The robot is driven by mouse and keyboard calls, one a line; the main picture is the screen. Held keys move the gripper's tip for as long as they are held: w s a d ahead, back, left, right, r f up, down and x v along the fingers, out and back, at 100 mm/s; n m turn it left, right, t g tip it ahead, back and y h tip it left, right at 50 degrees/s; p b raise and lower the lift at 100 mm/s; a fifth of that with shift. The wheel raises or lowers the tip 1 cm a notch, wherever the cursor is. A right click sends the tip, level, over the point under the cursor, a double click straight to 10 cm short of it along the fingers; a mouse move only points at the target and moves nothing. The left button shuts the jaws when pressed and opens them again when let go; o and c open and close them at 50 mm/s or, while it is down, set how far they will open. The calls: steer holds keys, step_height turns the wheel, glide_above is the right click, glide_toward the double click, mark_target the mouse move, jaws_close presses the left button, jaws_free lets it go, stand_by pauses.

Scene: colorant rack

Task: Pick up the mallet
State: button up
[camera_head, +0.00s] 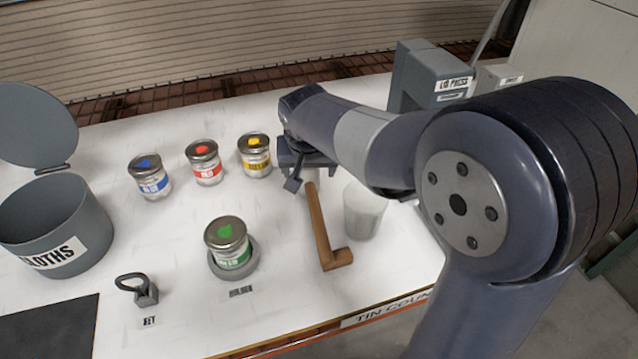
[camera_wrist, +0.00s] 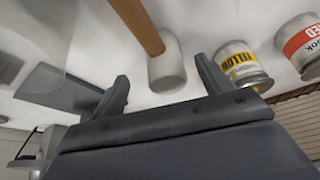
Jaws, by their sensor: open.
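The mallet's wooden handle (camera_head: 317,225) lies on the white table in the head view, its near end having a short bent piece. Its pale head is mostly hidden under my gripper there. In the wrist view the pale mallet head (camera_wrist: 166,66) lies ahead of and between the two fingers, with the wooden handle (camera_wrist: 138,25) running up from it. My gripper (camera_head: 298,176) is over the head end of the mallet; in the wrist view its fingers (camera_wrist: 166,84) are spread apart, with nothing held. I cannot tell whether a finger touches the head.
Yellow (camera_head: 254,157), red (camera_head: 205,163) and blue (camera_head: 150,178) tins stand left of my gripper. A green tin (camera_head: 228,243) sits in a holder. A pale cylinder (camera_head: 364,211) stands close right of the handle. The lid press (camera_head: 425,75) is behind; a cloths bin (camera_head: 55,225) is left.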

mark_target(308, 180)
steer(key=shift+p+x, duration=0.5)
steer(key=shift+x, duration=3.35)
steer(key=shift+w+a+r, duration=0.15)
steer(key=shift+w, duration=0.05)
steer(key=shift+c, duration=0.2)
steer(key=c, duration=1.1)
step_height(308, 180, up, 10)
steer(key=shift+r, duration=0.1)
